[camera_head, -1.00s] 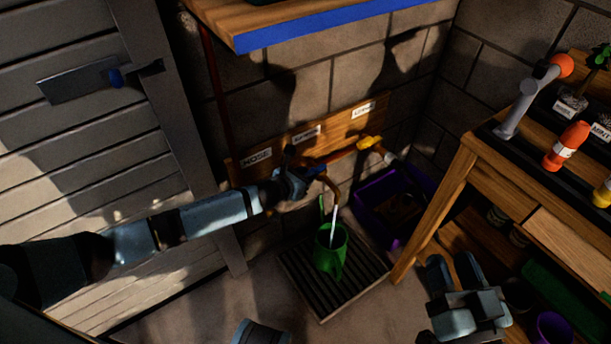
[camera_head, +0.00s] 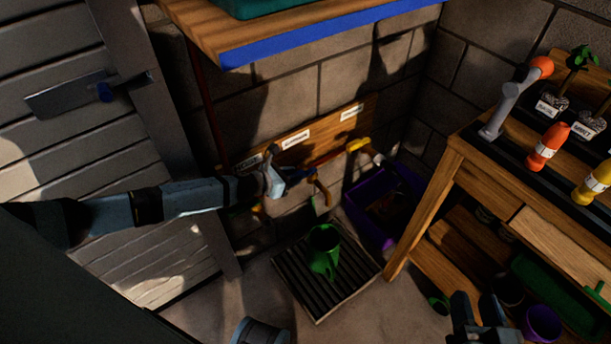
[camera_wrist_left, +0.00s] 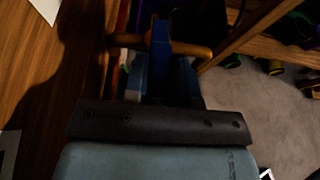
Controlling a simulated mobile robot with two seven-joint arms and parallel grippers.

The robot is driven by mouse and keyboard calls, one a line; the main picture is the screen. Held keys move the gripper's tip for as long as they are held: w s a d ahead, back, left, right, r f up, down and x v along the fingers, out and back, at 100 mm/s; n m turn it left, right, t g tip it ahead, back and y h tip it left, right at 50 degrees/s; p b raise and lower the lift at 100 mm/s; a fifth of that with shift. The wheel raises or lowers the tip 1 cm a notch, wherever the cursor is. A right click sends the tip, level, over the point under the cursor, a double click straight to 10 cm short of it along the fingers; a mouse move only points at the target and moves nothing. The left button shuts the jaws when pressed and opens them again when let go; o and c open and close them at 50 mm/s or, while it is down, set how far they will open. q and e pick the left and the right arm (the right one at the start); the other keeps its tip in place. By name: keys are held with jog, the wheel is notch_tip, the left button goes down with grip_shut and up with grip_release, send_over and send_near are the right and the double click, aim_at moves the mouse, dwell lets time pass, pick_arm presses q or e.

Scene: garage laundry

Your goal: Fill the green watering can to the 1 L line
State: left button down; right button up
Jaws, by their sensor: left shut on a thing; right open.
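The green watering can (camera_head: 322,252) stands upright on the slatted drain grate (camera_head: 308,292), below a copper-coloured tap spout (camera_head: 322,192). No water stream shows between spout and can. The water level and the 1 L line cannot be made out. My left gripper (camera_head: 279,181) is at the tap, shut on its blue handle (camera_head: 294,177). The blue handle (camera_wrist_left: 160,35) also shows between the fingers in the dark left wrist view. My right gripper (camera_head: 478,310) is open and empty at the lower right, in front of the workbench, away from the can.
A purple crate (camera_head: 376,240) sits right of the grate. A wooden workbench (camera_head: 482,178) with bottles and potted plants stands at right, pots on its lower shelf. A blue-edged shelf (camera_head: 330,36) overhangs the tap. A yellow-handled tap (camera_head: 357,145) is further right.

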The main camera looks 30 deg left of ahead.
jog(key=shift+w+r, duration=0.1)
jog(key=shift+r, duration=0.05)
pick_arm(q)
jog(key=c, duration=0.9)
grip_release()
pick_arm(e)
jog(key=shift+w+r, duration=0.15)
jog(key=shift+r, duration=0.05)
pick_arm(q)
jog(key=shift+s+a+r, duration=0.15)
jog(key=shift+s+a, duration=0.05)
jog(key=shift+s, duration=0.1)
jog(key=p+v, duration=0.2)
jog(key=v, duration=0.9)
jog(key=shift+s+a+r, duration=0.1)
jog(key=shift+s+a, duration=0.1)
jog(key=shift+s, duration=0.15)
jog(key=shift+s+a+r, duration=0.25)
jog(key=shift+s+a, duration=0.05)
jog(key=shift+s, duration=0.2)
pick_arm(e)
jog(key=shift+s+d+f+g+h, duration=0.25)
jog(key=shift+d+f+g, duration=0.1)
jog(key=shift+f, duration=0.45)
jog(key=shift+s+d+f+g+h, duration=0.2)
jog(key=shift+d+f+g+h, duration=0.15)
jog(key=shift+f, duration=0.4)
jog(key=shift+s+d+f+g+h, duration=0.25)
jog(key=shift+d+f+g, duration=0.15)
jog(key=shift+f, duration=0.4)
